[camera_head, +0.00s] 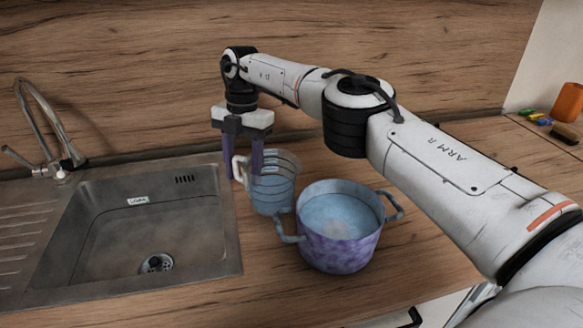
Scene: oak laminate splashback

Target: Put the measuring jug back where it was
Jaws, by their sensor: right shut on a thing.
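The measuring jug (274,190) is clear with a bluish tint and a pale handle. It stands upright over the counter between the sink and the pot. My right gripper (242,170) reaches down from above, its purple fingers on either side of the jug's handle, shut on it. I cannot tell whether the jug's base touches the counter; the pot is close in front of it and may hide part of its lower edge. My left gripper is not in view.
A purple-blue pot (340,249) with two handles and bluish liquid stands just right of the jug. A steel sink (232,232) with a tap (48,130) is at left. An orange container (568,102) and small items are at far right. The front counter is clear.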

